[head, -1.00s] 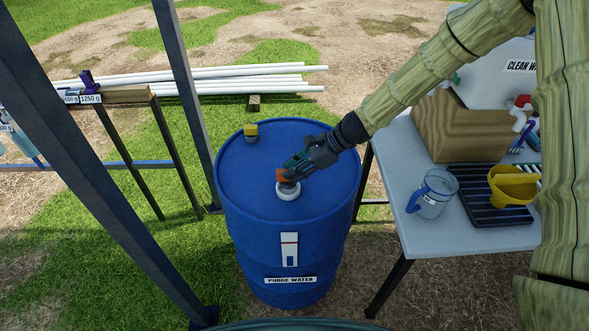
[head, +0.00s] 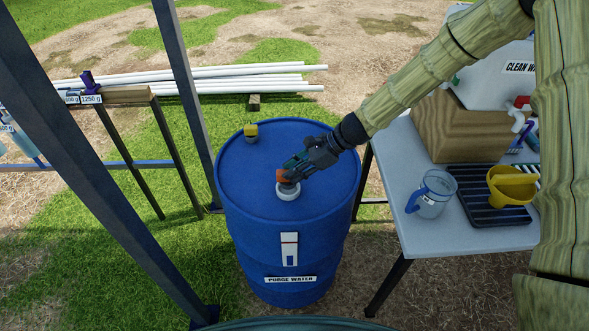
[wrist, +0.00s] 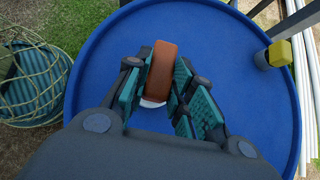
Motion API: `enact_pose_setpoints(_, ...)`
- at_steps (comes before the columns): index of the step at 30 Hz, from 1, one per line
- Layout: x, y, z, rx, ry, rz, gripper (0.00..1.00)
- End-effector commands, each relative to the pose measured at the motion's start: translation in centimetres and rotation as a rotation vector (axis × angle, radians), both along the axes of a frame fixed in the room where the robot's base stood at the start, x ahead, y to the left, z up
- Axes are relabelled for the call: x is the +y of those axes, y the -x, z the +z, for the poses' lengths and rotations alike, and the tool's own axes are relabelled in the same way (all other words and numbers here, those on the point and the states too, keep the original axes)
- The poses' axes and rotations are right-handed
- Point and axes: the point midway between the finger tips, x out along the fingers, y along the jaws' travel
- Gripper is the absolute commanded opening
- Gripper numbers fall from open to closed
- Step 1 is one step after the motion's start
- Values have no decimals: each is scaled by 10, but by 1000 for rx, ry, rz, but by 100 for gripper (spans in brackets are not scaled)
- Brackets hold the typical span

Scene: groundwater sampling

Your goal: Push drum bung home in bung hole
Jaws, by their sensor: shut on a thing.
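The blue drum (head: 255,195), labelled PURGE WATER, stands upright in the middle of the head view. The drum bung has an orange-brown top (wrist: 161,72) and is held between my gripper's teal-padded fingers. My gripper (head: 291,172) is shut on the bung over the white ring of the bung hole (head: 288,194) near the drum's front edge.
A yellow-topped fitting (head: 251,132) stands on the drum's far left; it also shows in the wrist view (wrist: 279,54). A table (head: 420,235) with a jug (head: 432,195) and a yellow scoop is at right. Dark frame posts (head: 185,100) stand at left.

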Motion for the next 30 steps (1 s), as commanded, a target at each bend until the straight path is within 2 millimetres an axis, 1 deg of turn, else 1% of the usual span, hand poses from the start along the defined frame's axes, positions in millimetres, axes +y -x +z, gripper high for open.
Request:
enact_pose_setpoints(11, 0, 0, -1, 0, 0, 0, 0)
enact_pose_setpoints(30, 0, 0, -13, -1, 0, -1, 0)
